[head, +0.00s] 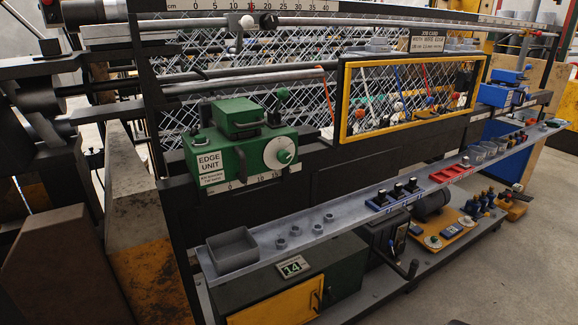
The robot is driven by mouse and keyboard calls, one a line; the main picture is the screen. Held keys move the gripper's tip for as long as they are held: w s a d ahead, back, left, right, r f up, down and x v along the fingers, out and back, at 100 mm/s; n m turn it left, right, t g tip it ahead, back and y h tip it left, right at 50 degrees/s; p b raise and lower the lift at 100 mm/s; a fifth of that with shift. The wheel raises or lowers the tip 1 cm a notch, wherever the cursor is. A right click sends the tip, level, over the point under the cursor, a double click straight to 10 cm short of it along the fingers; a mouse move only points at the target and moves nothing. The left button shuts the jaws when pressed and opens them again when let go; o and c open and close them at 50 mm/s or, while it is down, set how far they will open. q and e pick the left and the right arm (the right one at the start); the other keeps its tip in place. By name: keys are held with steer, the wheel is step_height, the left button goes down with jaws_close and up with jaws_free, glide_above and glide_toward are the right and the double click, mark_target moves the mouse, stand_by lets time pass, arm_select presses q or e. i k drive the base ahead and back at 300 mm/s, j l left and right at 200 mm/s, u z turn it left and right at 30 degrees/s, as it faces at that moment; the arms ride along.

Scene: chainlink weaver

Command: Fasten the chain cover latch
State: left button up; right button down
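No part is plainly marked as the chain cover or its latch. A yellow-framed clear cover (343,100) sits on the front of the weaver, with coloured wires and small parts behind it. A lower yellow door (275,305) on the dark green cabinet has a black handle (318,299) at its right side. I cannot tell whether either is the chain cover, and no latch position can be read at this size. Neither of my grippers is in view.
A green edge unit (225,150) with a white dial stands out from the machine front. Below it runs a long grey shelf (335,222) with a grey tray (232,250), nuts, and blue and red holders (450,173). The floor (470,270) at the lower right is clear.

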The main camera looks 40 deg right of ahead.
mark_target(331, 299)
steer(key=z, duration=1.75)
steer(key=i+l, duration=0.2)
steer(key=l+u, duration=0.05)
